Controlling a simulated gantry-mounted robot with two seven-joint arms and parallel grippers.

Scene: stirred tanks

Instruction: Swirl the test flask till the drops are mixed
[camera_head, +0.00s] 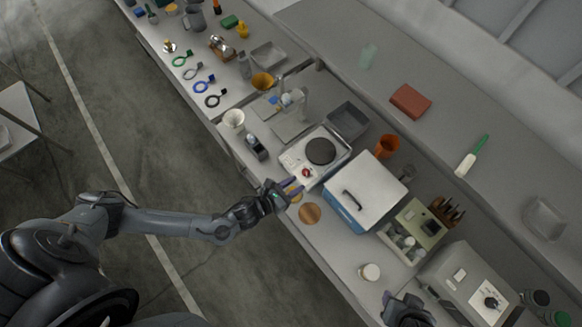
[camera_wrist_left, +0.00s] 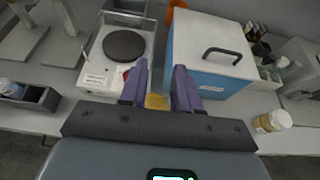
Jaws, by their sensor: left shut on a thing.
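My left gripper (camera_head: 291,187) is over the bench's front part, in front of the white hotplate (camera_head: 303,159). In the left wrist view its two purple fingers (camera_wrist_left: 159,92) stand a little apart, shut on the test flask. The flask (camera_wrist_left: 157,102) shows there only as a patch of amber liquid low between the fingers; its clear glass is hard to make out. In the head view a bit of yellow (camera_head: 297,198) shows just beside the fingers. Whether the liquid is evenly mixed cannot be told. My right gripper (camera_head: 408,312) is at the bottom right edge, its fingers not clear.
A blue box with a white lid (camera_head: 366,190) stands right of the left gripper. A small white-lidded jar (camera_head: 370,272) stands nearer the front edge. A dark holder (camera_head: 256,147) is left of the hotplate.

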